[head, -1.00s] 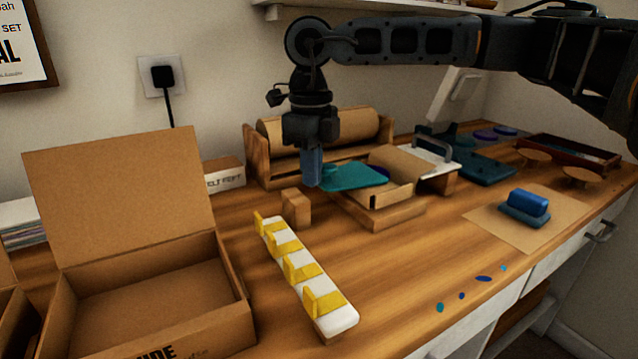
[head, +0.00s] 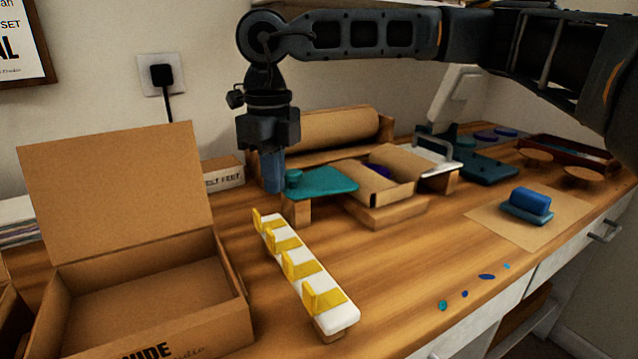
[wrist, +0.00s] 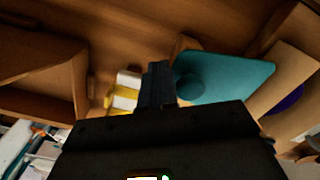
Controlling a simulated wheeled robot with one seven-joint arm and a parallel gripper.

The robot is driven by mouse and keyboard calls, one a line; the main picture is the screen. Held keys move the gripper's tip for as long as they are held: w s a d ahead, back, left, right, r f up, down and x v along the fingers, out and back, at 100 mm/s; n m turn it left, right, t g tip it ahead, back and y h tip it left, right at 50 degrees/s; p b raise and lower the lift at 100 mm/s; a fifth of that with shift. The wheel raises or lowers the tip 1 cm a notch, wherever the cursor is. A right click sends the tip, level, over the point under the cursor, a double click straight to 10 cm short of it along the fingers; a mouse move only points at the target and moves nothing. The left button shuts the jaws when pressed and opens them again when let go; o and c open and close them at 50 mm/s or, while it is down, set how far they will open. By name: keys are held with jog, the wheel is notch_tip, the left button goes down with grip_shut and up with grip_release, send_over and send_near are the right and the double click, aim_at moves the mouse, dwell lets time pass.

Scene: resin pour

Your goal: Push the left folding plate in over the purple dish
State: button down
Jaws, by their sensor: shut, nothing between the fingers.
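The left folding plate is a flat teal plate (head: 330,181) with a round knob (head: 294,177) at its left end. It lies left of the purple dish (head: 377,171), its left end above a small wooden block (head: 297,210). The dish shows in part inside a brown cardboard holder, between its flaps. In the wrist view the plate (wrist: 232,77) and a piece of the dish (wrist: 288,101) show to the right. My gripper (head: 272,188) is shut and empty, just left of the knob. In the wrist view its fingertips (wrist: 157,72) are close beside the knob; I cannot tell whether they touch.
A white strip with several yellow clips (head: 297,272) lies in front of my gripper. An open cardboard box (head: 150,285) stands at left. A brown roll in a wooden holder (head: 335,130) stands behind. A blue-handled block (head: 527,205) is at right. Bench is clear at front centre.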

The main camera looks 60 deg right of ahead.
jog(key=shift+w+a, duration=0.6)
jog(key=shift+a, duration=0.25)
notch_tip(320, 180, up, 10)
jog(key=p, duration=0.4)
jog(key=shift+p, duration=0.4)
